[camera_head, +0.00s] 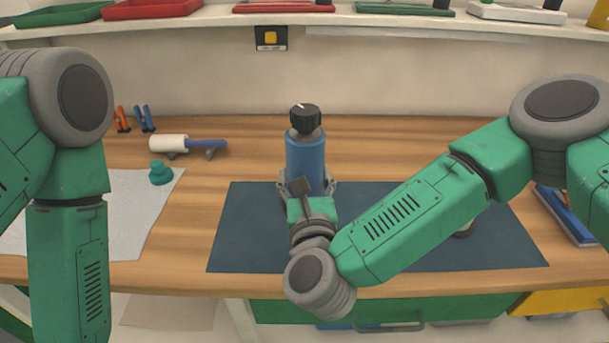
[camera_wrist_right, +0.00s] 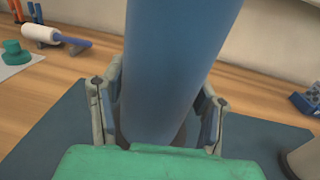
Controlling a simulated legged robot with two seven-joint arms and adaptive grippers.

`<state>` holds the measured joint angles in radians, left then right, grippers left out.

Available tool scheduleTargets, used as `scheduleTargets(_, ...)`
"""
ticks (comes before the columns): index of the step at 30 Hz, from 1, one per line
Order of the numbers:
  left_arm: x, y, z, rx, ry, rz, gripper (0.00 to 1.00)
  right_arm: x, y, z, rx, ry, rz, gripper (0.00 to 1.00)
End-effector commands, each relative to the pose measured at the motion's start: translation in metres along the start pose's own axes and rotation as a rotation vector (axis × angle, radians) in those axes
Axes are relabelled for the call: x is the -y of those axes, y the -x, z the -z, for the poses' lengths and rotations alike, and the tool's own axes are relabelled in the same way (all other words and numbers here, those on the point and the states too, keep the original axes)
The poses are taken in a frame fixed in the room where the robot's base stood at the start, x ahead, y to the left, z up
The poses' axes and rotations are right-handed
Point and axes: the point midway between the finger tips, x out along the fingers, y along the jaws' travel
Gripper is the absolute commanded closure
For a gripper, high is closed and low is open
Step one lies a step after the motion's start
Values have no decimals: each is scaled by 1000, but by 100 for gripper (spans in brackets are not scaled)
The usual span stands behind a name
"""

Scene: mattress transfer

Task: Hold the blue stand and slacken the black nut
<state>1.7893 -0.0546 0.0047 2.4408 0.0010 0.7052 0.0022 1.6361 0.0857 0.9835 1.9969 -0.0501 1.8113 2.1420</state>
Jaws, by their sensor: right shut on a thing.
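The blue stand (camera_head: 305,158) stands upright on the dark blue mat, near its back edge. The black nut (camera_head: 305,118) sits on top of the stand, with a white mark on its upper face. My right gripper (camera_head: 308,187) is shut around the lower part of the stand, one finger on each side. In the right wrist view the stand (camera_wrist_right: 176,70) fills the middle between the fingers, and the nut is out of that picture. My left arm comes down at the left of the head view, and its gripper is out of the picture.
The dark mat (camera_head: 245,225) lies on the wooden table (camera_head: 400,140). A white roller with a blue handle (camera_head: 205,145) and a teal knob (camera_head: 161,173) lie to the left. A blue item (camera_head: 567,212) lies at the right edge.

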Motion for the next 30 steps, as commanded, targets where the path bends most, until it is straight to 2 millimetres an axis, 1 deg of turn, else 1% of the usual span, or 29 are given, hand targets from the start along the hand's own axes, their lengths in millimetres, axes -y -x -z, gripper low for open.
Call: scheduleTargets(30, 0, -23, -1, 0, 0, 0, 60, 0, -1, 25, 5, -2, 1, 98)
